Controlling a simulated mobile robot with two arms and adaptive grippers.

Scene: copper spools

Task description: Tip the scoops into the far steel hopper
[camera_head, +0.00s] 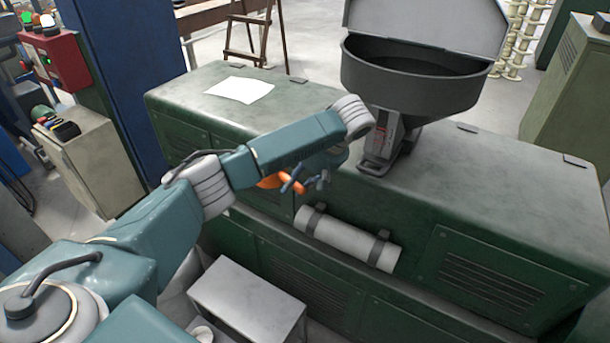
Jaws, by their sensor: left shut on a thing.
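A dark grey steel hopper (410,90), wide and round with a raised lid, stands on top of a green cabinet. My left gripper (312,181) is at the end of my teal left arm, in front of the cabinet's front edge and to the left of and below the hopper. It is shut on an orange scoop (270,181), of which only small orange parts show; the arm and fingers hide the rest, so its contents and tilt cannot be told. My right gripper is not in view.
The green cabinet (500,200) has a clear top at the right and a white paper (240,89) at the left. A grey cylinder (347,239) is strapped to its front. A grey step (246,300) stands below. A blue column (130,70) rises behind my arm.

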